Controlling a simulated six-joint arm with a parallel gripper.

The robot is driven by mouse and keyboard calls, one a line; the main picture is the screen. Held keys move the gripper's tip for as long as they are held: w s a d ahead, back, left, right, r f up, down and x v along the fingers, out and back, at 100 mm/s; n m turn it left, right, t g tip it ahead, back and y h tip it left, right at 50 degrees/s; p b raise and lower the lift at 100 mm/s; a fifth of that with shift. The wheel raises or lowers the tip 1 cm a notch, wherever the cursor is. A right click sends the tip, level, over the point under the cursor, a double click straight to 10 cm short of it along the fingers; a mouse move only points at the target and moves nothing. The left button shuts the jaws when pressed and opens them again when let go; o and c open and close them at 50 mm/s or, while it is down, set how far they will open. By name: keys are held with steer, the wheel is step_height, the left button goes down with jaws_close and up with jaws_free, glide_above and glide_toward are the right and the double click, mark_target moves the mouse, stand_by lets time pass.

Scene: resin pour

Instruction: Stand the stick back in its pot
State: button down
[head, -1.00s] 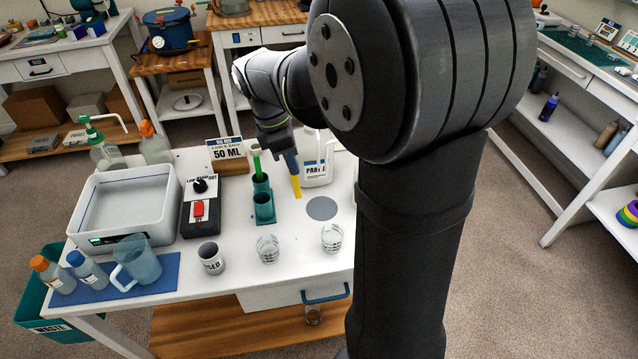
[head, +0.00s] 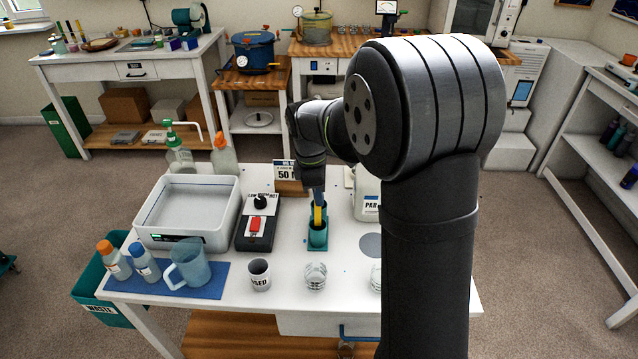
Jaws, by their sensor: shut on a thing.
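The stick (head: 318,214), yellow at its lower end and blue above, hangs upright from my gripper (head: 317,188). My gripper is shut on its upper part; the fingertips are small and partly hidden by my wrist. The teal pot (head: 318,239) stands on the white table directly below the stick in the picture. The stick's lower end overlaps the teal pot's upper part; I cannot tell whether it is inside the mouth or just in front of or above it. The green stick seen earlier at the back pot is hidden now.
A black control box (head: 257,222) with a red switch stands left of the pot. A grey disc (head: 371,245) lies to the right.

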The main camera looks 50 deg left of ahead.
steer(key=shift+f, duration=2.75)
steer(key=c, duration=1.5)
jaws_free()
steer(key=r, duration=0.5)
steer(key=s+a+r, duration=0.1)
steer(key=r, duration=1.1)
steer(key=shift+s+a+r, duration=0.15)
steer(key=shift+s+a, duration=0.1)
steer(key=f, duration=0.5)
steer(key=w+d+f, duration=0.1)
steer(key=f, duration=1.1)
steer(key=shift+w+d+f, duration=0.25)
steer(key=shift+r, duration=0.75)
